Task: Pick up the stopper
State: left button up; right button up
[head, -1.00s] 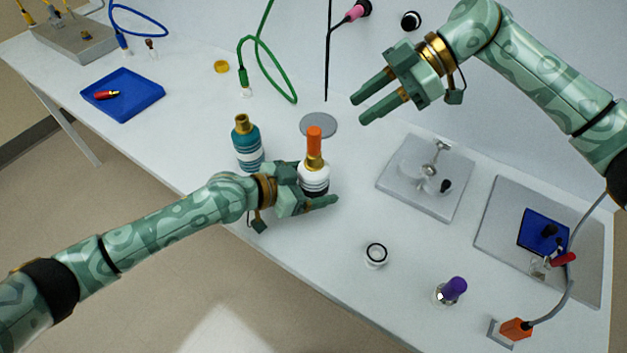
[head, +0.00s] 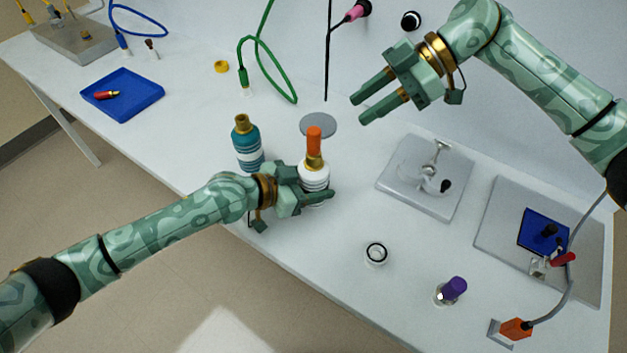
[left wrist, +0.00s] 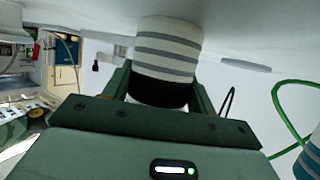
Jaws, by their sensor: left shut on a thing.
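A white bottle (head: 313,172) with grey bands, a gold neck and an orange stopper (head: 314,138) in its top stands upright at the middle of the table. My left gripper (head: 322,186) is shut on the bottle's lower body, with one finger on each side. In the left wrist view the banded bottle (left wrist: 167,50) and its black lower part sit between the fingers; the orange stopper is out of sight there. My right gripper (head: 369,102) is open and empty, above the table to the upper right of the bottle.
A teal bottle (head: 246,148) with a gold top stands close left of the white bottle. A grey disc (head: 318,124) with a thin rod lies behind. A white ring-topped cup (head: 376,254) and a purple-topped vial (head: 453,290) stand at front right. A clear-grey plate (head: 400,185) lies right.

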dwell(0.3)
jog(key=shift+o, duration=1.4)
jog(key=a+r+n, duration=0.1)
jog(key=a+r, duration=0.3)
jog(key=r, duration=0.1)
jog(key=shift+a+r+n+h, duration=0.2)
jog(key=shift+n+h, duration=0.1)
jog(key=shift+n, duration=0.1)
jog(key=n+t+h, duration=0.2)
jog(key=h, duration=0.8)
send_near(313, 130)
jog(key=f, duration=0.6)
jog(key=shift+w+a+f, duration=0.15)
jog(key=shift+a+f, duration=0.1)
jog(key=shift+f, duration=0.05)
jog(key=f, duration=0.5)
jog(key=shift+d+f, duration=0.4)
grip_shut()
